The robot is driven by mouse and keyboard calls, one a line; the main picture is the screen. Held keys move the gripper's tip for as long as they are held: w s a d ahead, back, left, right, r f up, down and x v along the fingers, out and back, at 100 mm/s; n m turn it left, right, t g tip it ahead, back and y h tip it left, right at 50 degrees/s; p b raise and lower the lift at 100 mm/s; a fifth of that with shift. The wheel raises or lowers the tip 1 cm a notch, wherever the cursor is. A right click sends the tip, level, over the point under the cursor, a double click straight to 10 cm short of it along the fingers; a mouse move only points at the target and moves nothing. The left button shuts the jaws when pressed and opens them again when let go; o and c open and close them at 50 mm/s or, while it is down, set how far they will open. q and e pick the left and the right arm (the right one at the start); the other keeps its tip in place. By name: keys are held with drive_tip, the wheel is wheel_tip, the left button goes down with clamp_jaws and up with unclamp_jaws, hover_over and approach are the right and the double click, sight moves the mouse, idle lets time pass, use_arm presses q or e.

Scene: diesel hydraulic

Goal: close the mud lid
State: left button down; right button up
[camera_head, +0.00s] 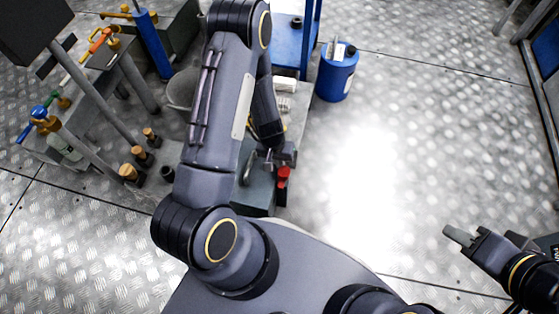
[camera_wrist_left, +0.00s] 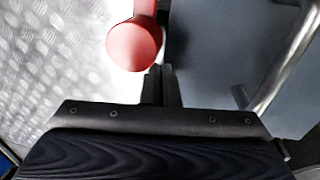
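A grey box-like unit (camera_head: 254,197) stands just in front of my base, partly covered by my left arm. A curved metal handle (camera_head: 247,168) rises from it, and a metal bar shows in the left wrist view (camera_wrist_left: 290,60). A red knob (camera_head: 283,173) is at its right side and shows large in the left wrist view (camera_wrist_left: 135,45). I cannot tell which surface is the mud lid. My left gripper (camera_head: 272,160) is over this unit, beside the red knob; its fingers (camera_wrist_left: 161,84) are together with nothing visible between them. My right gripper (camera_head: 452,236) is far right, away from the unit.
A blue canister (camera_head: 336,72) stands beyond the unit, near a blue frame (camera_head: 290,45). A bench with valves and pipes (camera_head: 95,110) is at the left, with a grey bucket (camera_head: 182,88) beside it. The metal floor (camera_head: 430,130) at the right is clear.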

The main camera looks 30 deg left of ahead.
use_arm(q)
wheel_tip(320, 180, up, 5)
drive_tip(key=p, duration=0.3)
drive_tip(key=shift+f, duration=0.2)
wheel_tip(320, 180, up, 9)
drive_tip(key=p, duration=0.3)
drive_tip(key=shift+p, duration=0.3)
drive_tip(key=shift+r, duration=0.1)
